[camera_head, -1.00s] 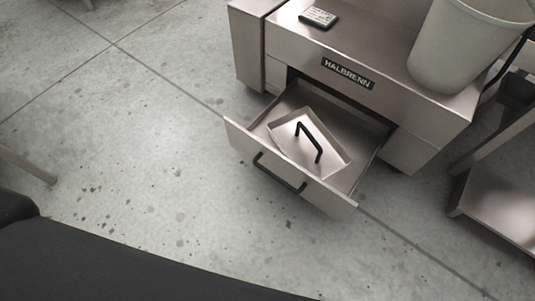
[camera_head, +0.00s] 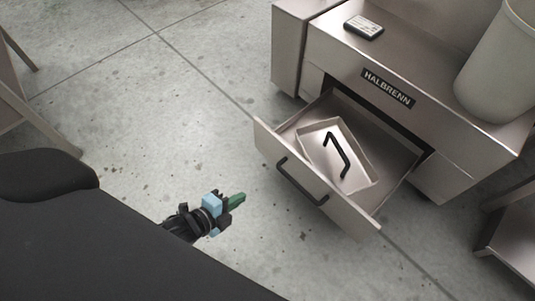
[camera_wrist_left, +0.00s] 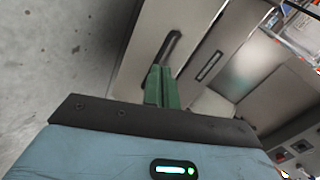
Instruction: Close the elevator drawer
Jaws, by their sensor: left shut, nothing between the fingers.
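The elevator drawer (camera_head: 316,196) stands pulled out of the steel HALBRENN machine (camera_head: 330,62). It has a black bar handle (camera_head: 301,184) on its front and holds a shallow tray (camera_head: 314,136) with a black handle. My left gripper (camera_head: 240,199), with green fingers, is shut and empty. It is in front of the drawer and to its left, apart from it. In the left wrist view the green fingers (camera_wrist_left: 160,88) point at a steel front with a dark handle (camera_wrist_left: 172,48). My right gripper is not in view.
A small black device (camera_head: 363,27) and a pale bin (camera_head: 497,75) stand on the machine's top. A steel stand (camera_head: 510,240) is at the lower right. Table legs show at the far left. The concrete floor left of the drawer is clear.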

